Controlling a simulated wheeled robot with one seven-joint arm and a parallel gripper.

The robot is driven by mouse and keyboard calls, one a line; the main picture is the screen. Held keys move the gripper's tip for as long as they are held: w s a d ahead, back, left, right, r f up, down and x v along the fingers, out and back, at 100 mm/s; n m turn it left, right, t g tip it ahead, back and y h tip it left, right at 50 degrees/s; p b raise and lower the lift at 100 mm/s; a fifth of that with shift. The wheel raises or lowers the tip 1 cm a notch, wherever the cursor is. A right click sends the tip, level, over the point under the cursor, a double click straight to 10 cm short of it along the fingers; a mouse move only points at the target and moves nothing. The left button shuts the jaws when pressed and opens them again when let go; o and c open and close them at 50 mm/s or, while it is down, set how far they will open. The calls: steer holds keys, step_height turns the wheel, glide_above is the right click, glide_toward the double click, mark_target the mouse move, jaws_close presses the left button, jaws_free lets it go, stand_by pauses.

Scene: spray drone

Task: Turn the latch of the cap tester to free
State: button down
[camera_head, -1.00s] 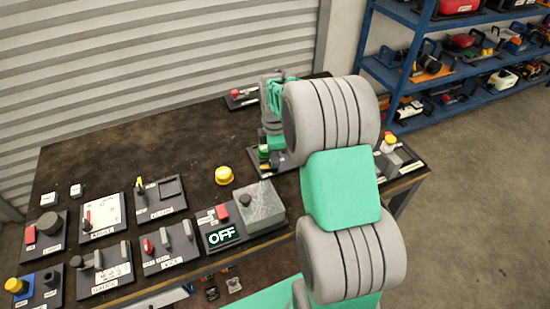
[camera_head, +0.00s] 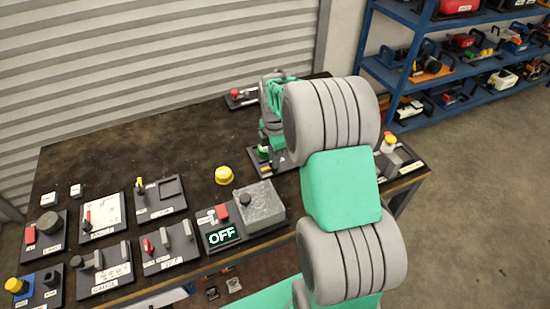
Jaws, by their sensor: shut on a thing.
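My gripper (camera_head: 273,148) points down at a dark device panel (camera_head: 257,167) near the right middle of the bench, which looks like the cap tester. My gripper is shut on a small part at the panel, seemingly its latch. The latch and the fingertips are too small and too covered by my wrist to make out, so its setting cannot be read. A green part (camera_head: 263,151) stands on the panel just left of my gripper. My large grey and green arm hides the panel's right side.
Several other panels fill the bench's front left. A panel with a red knob (camera_head: 236,94) lies behind. The bench's back left is clear.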

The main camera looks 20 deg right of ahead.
steer(key=c, duration=1.5)
jaws_free()
step_height(320, 180, up, 7)
steer(key=shift+r, duration=0.45)
